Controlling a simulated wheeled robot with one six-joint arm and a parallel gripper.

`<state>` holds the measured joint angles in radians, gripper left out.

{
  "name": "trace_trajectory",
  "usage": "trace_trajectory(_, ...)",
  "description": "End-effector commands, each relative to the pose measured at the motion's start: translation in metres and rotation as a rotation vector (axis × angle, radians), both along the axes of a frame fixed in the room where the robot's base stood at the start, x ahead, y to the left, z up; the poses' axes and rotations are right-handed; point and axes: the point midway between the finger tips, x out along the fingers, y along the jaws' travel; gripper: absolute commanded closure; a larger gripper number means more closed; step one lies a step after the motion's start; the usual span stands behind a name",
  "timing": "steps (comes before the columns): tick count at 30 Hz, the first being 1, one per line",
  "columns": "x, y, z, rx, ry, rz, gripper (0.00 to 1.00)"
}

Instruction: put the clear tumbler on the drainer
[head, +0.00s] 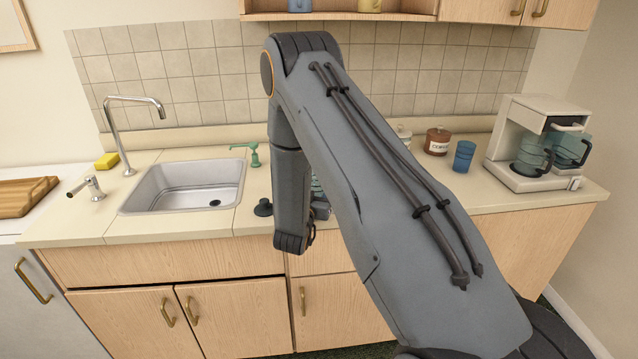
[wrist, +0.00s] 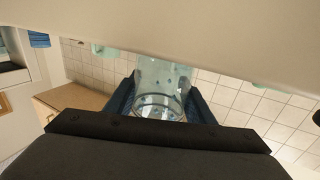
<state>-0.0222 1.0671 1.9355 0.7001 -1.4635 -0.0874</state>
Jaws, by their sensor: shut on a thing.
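The clear tumbler (wrist: 163,75) is held between the dark blue fingers of my gripper (wrist: 162,100) in the wrist view. A finger lies on each side of the glass, and the gripper is shut on it. In the head view my arm hides most of the gripper and the tumbler. A small bit of greenish, glassy shape shows beside the arm, too little to tell what it is. I cannot make out the drainer in either view.
The sink (head: 185,187) with its tall tap lies left of my arm. A green soap pump (head: 254,155) stands behind. To the right are a coffee jar (head: 437,141), a blue cup (head: 464,156) and a coffee machine (head: 535,140). A yellow sponge (head: 107,160) lies at the left.

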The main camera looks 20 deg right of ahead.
Motion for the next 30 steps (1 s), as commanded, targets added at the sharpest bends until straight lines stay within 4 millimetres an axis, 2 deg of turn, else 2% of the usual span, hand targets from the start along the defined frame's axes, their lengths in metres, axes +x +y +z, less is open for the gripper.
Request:
trace_trajectory(13,0.0005,0.0000,-0.0056,-0.001,-0.002,0.000,0.87)
trace_trajectory(14,0.0003,0.0000,-0.0060,-0.001,-0.001,0.000,0.49)
trace_trajectory(17,0.0001,0.0000,-0.0052,-0.001,-0.001,0.000,0.33)
trace_trajectory(30,-0.0025,0.0030,-0.0009,0.000,0.000,0.001,0.32)
